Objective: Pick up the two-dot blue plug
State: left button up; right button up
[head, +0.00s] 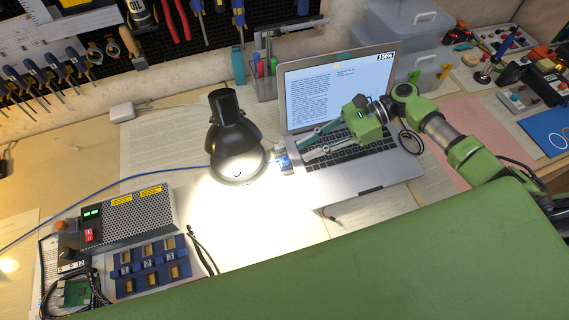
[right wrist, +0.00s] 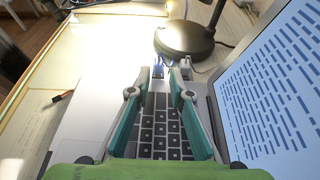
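A small blue plug (head: 284,161) sits at the left edge of the laptop, beside the lamp base, in the head view. It also shows in the right wrist view (right wrist: 157,70), just beyond the gap between my fingertips. Its dots are too small to make out. My right gripper (head: 305,148) is over the laptop keyboard, pointing left toward the plug. Its two fingers are apart with nothing between them, as the right wrist view (right wrist: 159,88) also shows. My left gripper is not in view.
A lit black desk lamp (head: 237,165) stands close to the plug. The open laptop (head: 350,186) lies under my right gripper, its screen upright behind. A blue slotted holder (head: 125,287) and a perforated power box (head: 131,222) are at the left. Papers cover the table between.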

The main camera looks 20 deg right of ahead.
aim_at(286, 160)
jog(key=x, duration=0.2)
jog(key=shift+w+a+f, duration=0.1)
jog(key=shift+a+f, duration=0.05)
jog(key=shift+a, duration=0.1)
jog(key=b+x, duration=0.2)
jog(key=x, duration=0.2)
jog(key=shift+a, duration=0.45)
grip_shut()
